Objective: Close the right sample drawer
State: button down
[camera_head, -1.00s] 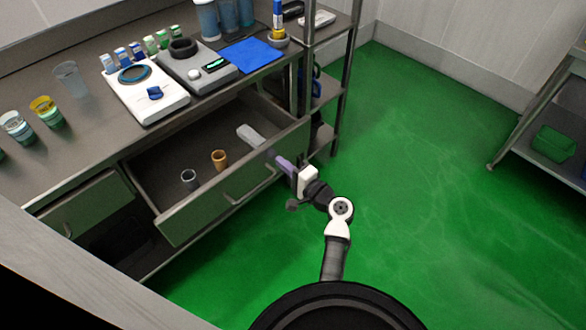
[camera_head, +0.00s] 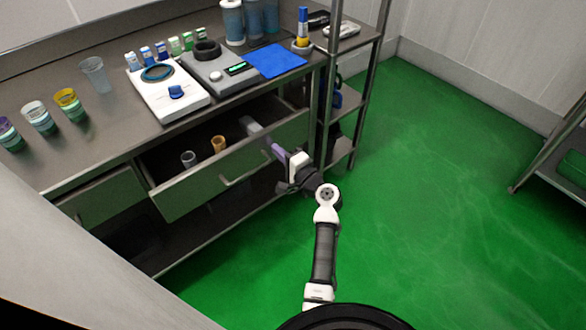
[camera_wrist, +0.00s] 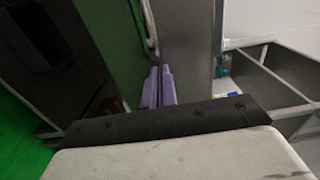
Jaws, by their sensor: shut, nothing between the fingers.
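The right sample drawer (camera_head: 185,193) is partly open under the bench, with a bar handle (camera_head: 243,171) on its front. Inside are a grey cup (camera_head: 188,158), an orange cup (camera_head: 218,144) and a pale grey block (camera_head: 250,125). My gripper (camera_head: 277,151) is shut and empty, its purple fingers at the drawer front, right of the handle. In the wrist view the fingers (camera_wrist: 158,87) are together and point at a grey panel beside a bar handle (camera_wrist: 149,30). I cannot tell whether the fingertips touch the drawer front.
The left drawer (camera_head: 100,200) looks shut. The bench top (camera_head: 120,115) holds cups, a white scale (camera_head: 175,101), a grey device (camera_head: 215,76) and a blue mat (camera_head: 275,62). A metal shelf rack (camera_head: 325,110) stands close right of the drawer. The green floor (camera_head: 420,210) is clear.

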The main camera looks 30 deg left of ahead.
aim_at(254, 129)
jog(key=b+x, duration=0.4)
jog(key=x, duration=0.7)
jog(key=shift+w+a, duration=0.1)
jog(key=shift+a, duration=0.2)
jog(key=shift+w+a, duration=0.15)
jog(key=shift+a, duration=0.1)
jog(key=shift+w+a+r, duration=0.1)
jog(key=shift+a+r, duration=0.05)
jog(key=shift+r, duration=0.2)
jog(key=shift+f, duration=0.1)
